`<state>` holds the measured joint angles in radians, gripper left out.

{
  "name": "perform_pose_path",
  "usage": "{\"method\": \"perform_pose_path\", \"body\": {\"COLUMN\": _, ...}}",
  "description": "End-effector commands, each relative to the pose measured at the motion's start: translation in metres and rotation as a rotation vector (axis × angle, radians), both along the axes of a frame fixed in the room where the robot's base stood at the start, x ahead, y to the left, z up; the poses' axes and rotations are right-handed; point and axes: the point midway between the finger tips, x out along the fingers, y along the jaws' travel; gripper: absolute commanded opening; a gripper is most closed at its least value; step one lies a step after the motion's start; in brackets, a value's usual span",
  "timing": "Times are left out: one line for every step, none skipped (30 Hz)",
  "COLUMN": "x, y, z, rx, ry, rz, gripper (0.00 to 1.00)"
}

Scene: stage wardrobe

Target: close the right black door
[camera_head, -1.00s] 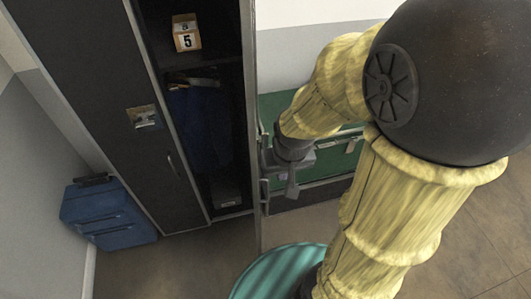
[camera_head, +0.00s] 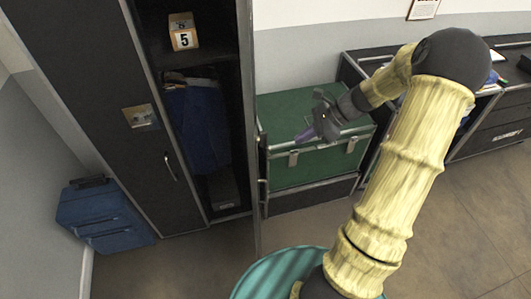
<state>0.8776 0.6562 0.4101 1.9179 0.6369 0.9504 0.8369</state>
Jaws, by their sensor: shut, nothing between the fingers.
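The black wardrobe's right door (camera_head: 250,120) stands open. I see it almost edge-on as a thin upright strip between the open compartment and the green trunk. A dark handle-like part (camera_head: 263,165) shows on its right side. My gripper (camera_head: 304,135) is shut and empty. It appears to the right of the open door, in front of or above the green trunk, with a visible gap between it and the door strip.
The open compartment holds a number 5 block (camera_head: 184,38), blue clothing (camera_head: 198,125) and a dark box (camera_head: 224,188). A green trunk (camera_head: 285,110) stands right of the door. A blue case (camera_head: 105,215) is at left. A teal round object (camera_head: 268,275) is at the bottom.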

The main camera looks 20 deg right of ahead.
Motion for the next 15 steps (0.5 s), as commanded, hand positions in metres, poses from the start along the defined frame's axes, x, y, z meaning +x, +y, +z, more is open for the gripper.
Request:
{"method": "perform_pose_path", "body": {"x": 0.0007, "y": -0.0008, "z": 0.0004, "rx": 0.008, "ry": 0.002, "rz": -0.007, "gripper": 0.00}}
{"method": "perform_pose_path", "body": {"x": 0.0007, "y": -0.0008, "z": 0.0006, "rx": 0.008, "ry": 0.002, "rz": -0.008, "gripper": 0.00}}
{"method": "perform_pose_path", "body": {"x": 0.0007, "y": -0.0005, "z": 0.0006, "rx": 0.007, "ry": 0.003, "rz": -0.007, "gripper": 0.00}}
{"method": "perform_pose_path", "body": {"x": 0.0005, "y": -0.0004, "z": 0.0006, "rx": 0.007, "ry": 0.002, "rz": -0.006, "gripper": 0.00}}
{"method": "perform_pose_path", "body": {"x": 0.0005, "y": -0.0004, "z": 0.0005, "rx": 0.006, "ry": 0.001, "rz": -0.006, "gripper": 0.00}}
{"method": "perform_pose_path", "body": {"x": 0.0004, "y": -0.0004, "z": 0.0004, "rx": 0.005, "ry": 0.002, "rz": -0.006, "gripper": 0.00}}
{"method": "perform_pose_path", "body": {"x": 0.0003, "y": -0.0003, "z": 0.0004, "rx": 0.005, "ry": 0.002, "rz": -0.005, "gripper": 0.00}}
{"method": "perform_pose_path", "body": {"x": 0.0003, "y": -0.0003, "z": 0.0004, "rx": 0.005, "ry": 0.002, "rz": -0.004, "gripper": 0.00}}
{"method": "perform_pose_path", "body": {"x": 0.0004, "y": 0.0000, "z": 0.0001, "rx": 0.004, "ry": 0.002, "rz": -0.004, "gripper": 0.00}}
{"method": "perform_pose_path", "body": {"x": 0.0004, "y": 0.0004, "z": -0.0004, "rx": 0.004, "ry": 0.002, "rz": -0.004, "gripper": 0.00}}
{"method": "perform_pose_path", "body": {"x": 0.0006, "y": 0.0011, "z": -0.0009, "rx": 0.003, "ry": 0.001, "rz": -0.004, "gripper": 0.00}}
{"method": "perform_pose_path", "body": {"x": 0.0009, "y": 0.0024, "z": -0.0021, "rx": 0.004, "ry": 0.002, "rz": -0.003, "gripper": 0.00}}
{"method": "perform_pose_path", "body": {"x": 0.0013, "y": 0.0038, "z": -0.0033, "rx": 0.004, "ry": 0.002, "rz": -0.003, "gripper": 0.00}}
{"method": "perform_pose_path", "body": {"x": 0.0017, "y": 0.0056, "z": -0.0049, "rx": 0.004, "ry": 0.003, "rz": -0.002, "gripper": 0.00}}
{"method": "perform_pose_path", "body": {"x": 0.0022, "y": 0.0087, "z": -0.0074, "rx": 0.005, "ry": 0.003, "rz": -0.001, "gripper": 0.00}}
